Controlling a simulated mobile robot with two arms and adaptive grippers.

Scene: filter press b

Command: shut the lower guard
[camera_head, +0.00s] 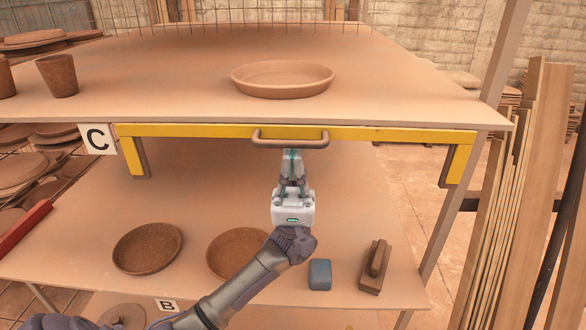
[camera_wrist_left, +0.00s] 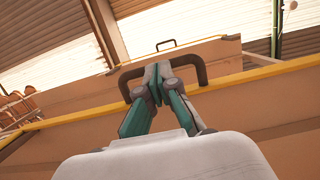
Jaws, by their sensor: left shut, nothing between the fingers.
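The lower guard appears to be the yellow frame (camera_head: 205,131) along the front edge of the upper shelf, with short legs hanging at both ends. A brown bar handle (camera_head: 258,140) sits at its middle. My left gripper (camera_head: 291,154) is shut and empty, with its fingertips at the handle, just below it in the head view. In the left wrist view the closed fingertips (camera_wrist_left: 157,74) overlap the middle of the dark handle (camera_wrist_left: 202,74); I cannot tell whether they touch it. The yellow edge (camera_wrist_left: 262,74) runs behind. My right gripper is out of view.
A shallow dish (camera_head: 283,79) and a brown cup (camera_head: 58,76) stand on the upper shelf (camera_head: 165,75). The lower shelf (camera_head: 85,235) holds brown dishes (camera_head: 147,248), a blue-grey block (camera_head: 320,274) and a brown tool (camera_head: 375,267). Planks (camera_head: 500,220) stand at the right.

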